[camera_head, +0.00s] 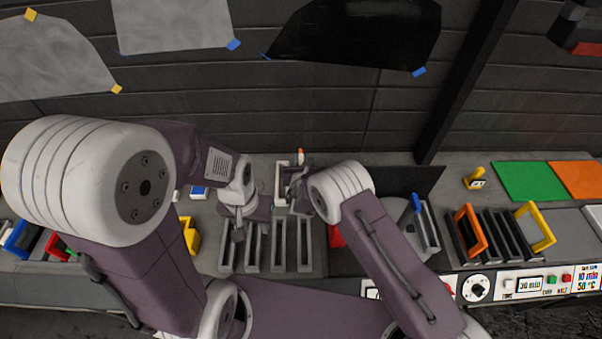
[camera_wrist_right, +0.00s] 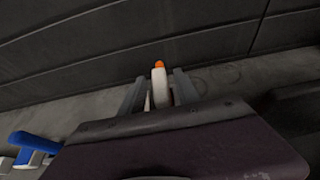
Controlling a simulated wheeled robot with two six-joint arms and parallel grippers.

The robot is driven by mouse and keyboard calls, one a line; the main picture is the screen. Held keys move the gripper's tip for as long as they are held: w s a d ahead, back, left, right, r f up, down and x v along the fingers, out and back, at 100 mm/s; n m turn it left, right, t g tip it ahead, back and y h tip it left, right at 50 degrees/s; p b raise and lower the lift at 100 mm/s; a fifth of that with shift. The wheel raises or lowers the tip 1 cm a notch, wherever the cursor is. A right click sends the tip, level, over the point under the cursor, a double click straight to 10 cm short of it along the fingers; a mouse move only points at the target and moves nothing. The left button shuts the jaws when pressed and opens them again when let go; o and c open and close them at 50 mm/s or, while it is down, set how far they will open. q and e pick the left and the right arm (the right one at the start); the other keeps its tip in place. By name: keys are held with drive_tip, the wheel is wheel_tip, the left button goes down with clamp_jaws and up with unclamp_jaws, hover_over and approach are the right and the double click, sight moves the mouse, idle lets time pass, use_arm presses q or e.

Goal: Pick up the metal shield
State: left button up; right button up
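I cannot tell for certain which thing is the metal shield. Several grey slotted frames (camera_head: 279,252) stand in a row at the middle of the bench. My left gripper (camera_head: 238,232) points down over the left end of this row; its fingertips are too small to judge. My right gripper (camera_head: 295,180) is at the back of the bench, beside a pale upright frame (camera_head: 280,184). In the right wrist view its two fingers (camera_wrist_right: 160,92) are apart, with a white piece with an orange tip (camera_wrist_right: 159,85) between them. I see no clear contact there.
A dark upright panel (camera_head: 405,182) stands right of my right arm. Orange (camera_head: 470,230) and yellow (camera_head: 536,226) frames stand by a rack further right. Green (camera_head: 530,181) and orange (camera_head: 577,180) sheets lie at the back right. A blue-handled tool (camera_wrist_right: 35,143) shows in the right wrist view.

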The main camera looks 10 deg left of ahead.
clamp_jaws()
idle(1.2)
